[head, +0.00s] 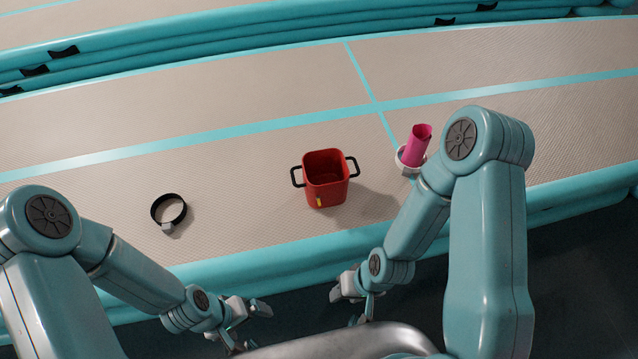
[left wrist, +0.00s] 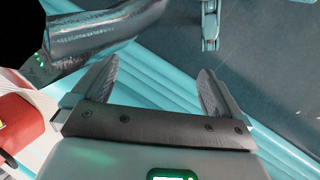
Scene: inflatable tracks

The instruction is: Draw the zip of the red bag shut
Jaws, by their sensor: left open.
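The red bag (head: 326,184) stands upright on the beige track, its top open, with a black handle on each side. A small yellow tab (head: 319,202), perhaps the zip pull, shows low on its front. Part of the bag (left wrist: 25,118) also shows at the left edge of the left wrist view. My left gripper (head: 252,325) is below and left of the bag, in front of the track edge, open and empty; its spread fingers (left wrist: 157,75) show in the left wrist view. My right gripper (head: 348,305) hangs below the bag, apart from it; its jaw opening is unclear.
A black ring-shaped strap (head: 169,211) with a grey piece lies left of the bag. A pink rolled object (head: 418,146) stands in a white ring (head: 405,160) to the right, close behind my right arm. The teal inflated edge (head: 260,262) runs in front; the track around the bag is clear.

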